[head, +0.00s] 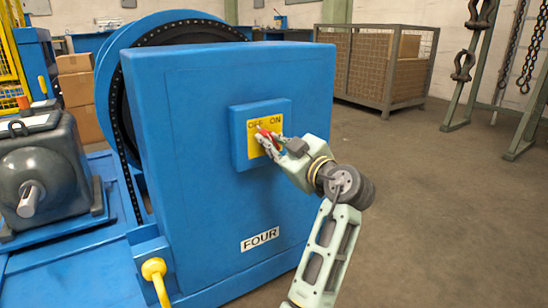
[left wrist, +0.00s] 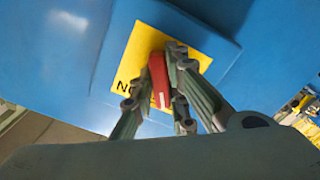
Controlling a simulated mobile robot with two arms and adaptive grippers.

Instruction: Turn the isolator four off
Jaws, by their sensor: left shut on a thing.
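The isolator four is a yellow plate (head: 253,149) marked OFF on the left and ON on the right, on a blue box on the big blue housing. A FOUR label (head: 260,239) is below. My left gripper (head: 268,143) is shut on the red handle (left wrist: 159,80), one finger on each side. The handle has a white mark at its lower end in the left wrist view. There the ON lettering is upside down left of the handle; OFF is hidden behind my fingers. I cannot tell exactly where the handle points. My right gripper is not in view.
The blue housing (head: 210,215) stands in front, with a large chain wheel (head: 112,92) behind it. A grey motor (head: 45,165) and a yellow hook-shaped bar (head: 154,268) are at the left. A mesh crate (head: 376,68) stands at the back. The floor at the right is clear.

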